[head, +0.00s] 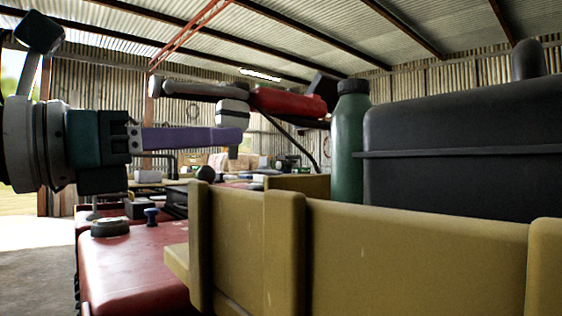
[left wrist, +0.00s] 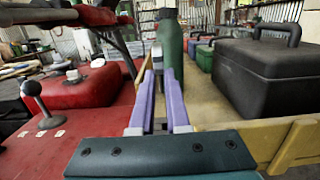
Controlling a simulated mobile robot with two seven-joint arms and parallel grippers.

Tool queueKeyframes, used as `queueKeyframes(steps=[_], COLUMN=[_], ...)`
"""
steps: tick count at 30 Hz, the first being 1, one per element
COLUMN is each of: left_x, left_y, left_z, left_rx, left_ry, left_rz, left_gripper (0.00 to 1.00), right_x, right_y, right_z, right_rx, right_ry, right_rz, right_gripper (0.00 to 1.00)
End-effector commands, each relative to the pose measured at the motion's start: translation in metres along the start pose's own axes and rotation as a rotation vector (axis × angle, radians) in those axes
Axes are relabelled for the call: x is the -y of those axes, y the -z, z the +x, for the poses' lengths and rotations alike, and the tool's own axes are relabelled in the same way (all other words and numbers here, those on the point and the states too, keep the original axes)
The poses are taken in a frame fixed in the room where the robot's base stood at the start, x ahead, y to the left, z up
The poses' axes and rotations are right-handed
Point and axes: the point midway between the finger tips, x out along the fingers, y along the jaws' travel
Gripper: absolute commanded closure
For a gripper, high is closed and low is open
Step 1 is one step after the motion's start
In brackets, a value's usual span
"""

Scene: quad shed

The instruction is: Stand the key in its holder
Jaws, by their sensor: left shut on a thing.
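My left gripper (head: 236,136) reaches in from the left, its purple fingers level above the red bodywork. It is shut on the key (head: 233,107), whose pale grey upper part sticks up above the fingertips. I cannot make out the key's holder for certain in either view. My right gripper is not in view.
A tan wooden crate wall (head: 400,250) fills the right front. A green bottle (head: 350,135) and a black case (head: 460,145) stand behind it. A red and black handlebar-like part (head: 285,101) lies behind the fingertips.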

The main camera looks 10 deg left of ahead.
Motion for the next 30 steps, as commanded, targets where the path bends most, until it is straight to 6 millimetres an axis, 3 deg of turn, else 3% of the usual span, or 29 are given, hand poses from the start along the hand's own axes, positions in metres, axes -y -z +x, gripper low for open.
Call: queueKeyframes(steps=[18,30], left_x=[0.000,0.000], left_y=[0.054,0.055], left_z=[-0.004,-0.004], left_rx=[-0.003,-0.003], left_ry=[0.000,0.000], left_rz=[-0.001,-0.001], left_gripper=[1.00,1.00], right_x=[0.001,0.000], right_y=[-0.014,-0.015], right_z=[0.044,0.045], right_rx=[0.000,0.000], right_ry=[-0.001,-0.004], right_rz=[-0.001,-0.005], right_gripper=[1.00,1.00])
